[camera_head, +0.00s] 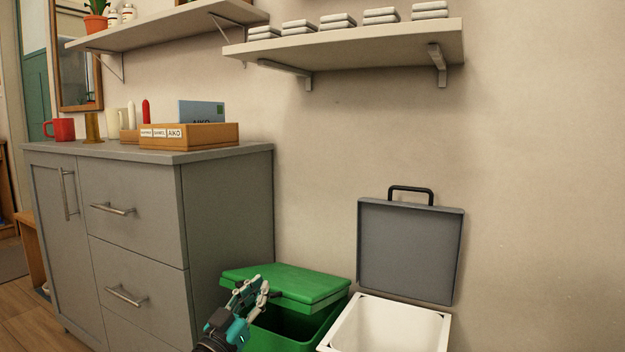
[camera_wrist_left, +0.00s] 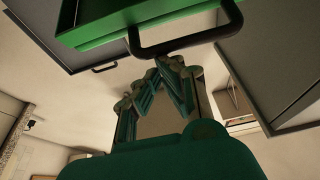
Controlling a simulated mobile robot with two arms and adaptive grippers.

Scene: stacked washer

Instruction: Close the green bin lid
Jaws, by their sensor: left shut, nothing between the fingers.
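The green bin (camera_head: 322,331) stands on the floor between the grey cabinet and a white bin. Its green lid (camera_head: 290,284) lies tilted low over the bin, with a dark gap between the lid's front edge and the bin body. My left gripper (camera_head: 254,286) is at the lid's front left, its fingers shut and empty. In the left wrist view, the green lid (camera_wrist_left: 95,25) and a black handle (camera_wrist_left: 185,45) are just beyond the fingertips (camera_wrist_left: 170,65). I cannot tell whether the fingers touch them. My right gripper is not in view.
The white bin (camera_head: 390,328) beside it has its grey lid (camera_head: 408,250) standing open against the wall. The grey cabinet (camera_head: 227,215) stands close on the left. Shelves (camera_head: 345,48) hang above, and the wall between is clear.

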